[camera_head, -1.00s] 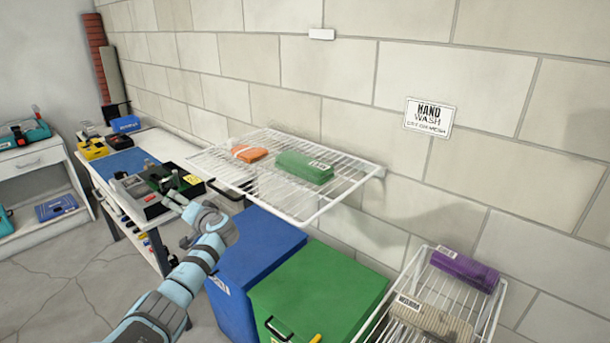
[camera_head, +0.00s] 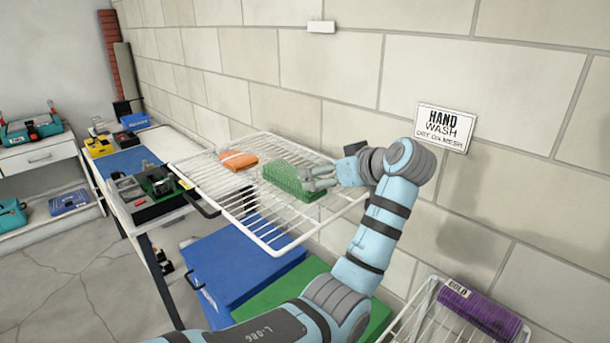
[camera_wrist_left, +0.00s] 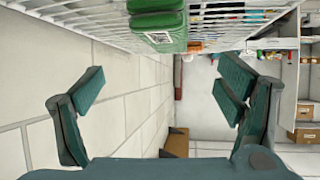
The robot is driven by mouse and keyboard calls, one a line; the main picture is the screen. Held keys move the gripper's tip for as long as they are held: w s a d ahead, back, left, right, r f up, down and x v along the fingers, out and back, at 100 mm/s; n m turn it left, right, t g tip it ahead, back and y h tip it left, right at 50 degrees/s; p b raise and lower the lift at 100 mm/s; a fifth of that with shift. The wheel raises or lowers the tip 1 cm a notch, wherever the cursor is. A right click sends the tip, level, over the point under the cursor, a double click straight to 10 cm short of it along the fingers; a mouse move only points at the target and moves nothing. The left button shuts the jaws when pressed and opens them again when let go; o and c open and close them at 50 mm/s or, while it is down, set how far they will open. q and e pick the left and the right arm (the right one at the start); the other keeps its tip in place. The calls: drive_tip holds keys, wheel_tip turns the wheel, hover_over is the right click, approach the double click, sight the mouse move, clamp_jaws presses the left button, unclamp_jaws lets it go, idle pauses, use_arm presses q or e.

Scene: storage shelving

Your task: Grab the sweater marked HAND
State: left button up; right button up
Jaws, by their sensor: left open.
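A folded green sweater (camera_head: 290,180) lies on a white wire rack on the wall; it also shows at the top of the left wrist view (camera_wrist_left: 158,20), with a pale label too small to read. A folded orange garment (camera_head: 238,160) lies to its left on the same rack. A folded purple garment (camera_head: 475,310) with a white label lies on a lower rack at right. I cannot read HAND on any garment's label. My left gripper (camera_head: 314,180) is at the green sweater's right end, fingers spread and empty; in the wrist view (camera_wrist_left: 160,90) the sweater is outside the fingers. My right gripper is out of view.
The wire rack (camera_head: 262,235) has free mesh at its front. A wall sign (camera_head: 445,127) reads HAND WASH, DRY ON MESH. Blue (camera_head: 235,270) and green (camera_head: 290,293) bins stand below. A workbench with tools (camera_head: 125,165) is at left.

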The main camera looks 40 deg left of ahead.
sight(297, 175)
use_arm(q)
drive_tip(key=x, duration=0.2)
drive_tip(key=s+x, duration=0.1)
drive_tip(key=x, duration=0.5)
drive_tip(key=shift+s+a+r, duration=0.25)
drive_tip(key=shift+a, duration=0.1)
drive_tip(key=x, duration=0.2)
drive_tip(key=w+x, duration=0.1)
drive_tip(key=x, duration=0.2)
drive_tip(key=shift+d+f, duration=0.1)
drive_tip(key=shift+f, duration=0.05)
drive_tip(key=shift+s+a+f, duration=0.15)
drive_tip(key=shift+a, duration=0.2)
drive_tip(key=shift+d, duration=0.1)
drive_tip(key=c, duration=1.5)
